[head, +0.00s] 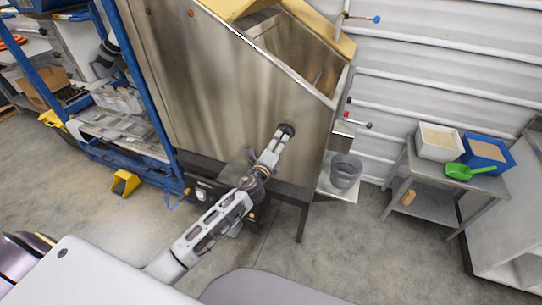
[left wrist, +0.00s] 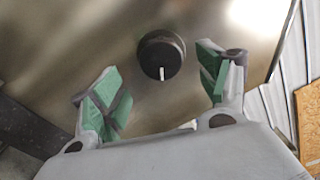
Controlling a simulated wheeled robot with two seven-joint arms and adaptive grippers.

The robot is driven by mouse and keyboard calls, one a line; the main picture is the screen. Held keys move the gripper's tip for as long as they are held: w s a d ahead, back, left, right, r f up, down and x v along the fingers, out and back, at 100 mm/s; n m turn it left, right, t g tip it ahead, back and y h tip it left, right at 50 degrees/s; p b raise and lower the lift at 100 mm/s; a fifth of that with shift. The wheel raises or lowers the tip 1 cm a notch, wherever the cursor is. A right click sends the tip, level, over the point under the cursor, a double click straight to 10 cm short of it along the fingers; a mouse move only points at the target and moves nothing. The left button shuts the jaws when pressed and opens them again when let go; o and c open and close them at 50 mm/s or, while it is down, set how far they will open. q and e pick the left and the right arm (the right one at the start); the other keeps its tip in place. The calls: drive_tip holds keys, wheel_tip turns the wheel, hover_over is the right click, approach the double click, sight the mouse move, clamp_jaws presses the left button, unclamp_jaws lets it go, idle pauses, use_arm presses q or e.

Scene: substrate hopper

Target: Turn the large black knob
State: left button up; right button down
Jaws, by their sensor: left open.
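The large black knob (left wrist: 161,56) sits on the steel side panel of the hopper (head: 225,80). It is round, with a white mark that points down in the left wrist view. My left gripper (left wrist: 158,88) is open, with green-padded fingers apart on either side below the knob in that view. No contact between fingers and knob shows. In the head view my left arm reaches up to the panel, and the left gripper (head: 284,132) is at the knob and hides most of it. My right gripper is not in view.
A grey bucket (head: 345,171) stands on a low shelf right of the hopper. A steel table (head: 422,178) holds a white bin (head: 439,143), a blue bin (head: 490,153) and a green scoop (head: 470,172). A blue rack (head: 137,75) stands left. Bare floor lies in front.

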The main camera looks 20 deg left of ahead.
use_arm(q)
drive_tip(key=s, duration=0.6)
idle(0.3)
drive_tip(key=shift+a, duration=0.1)
drive_tip(key=shift+n, duration=0.3)
idle(0.4)
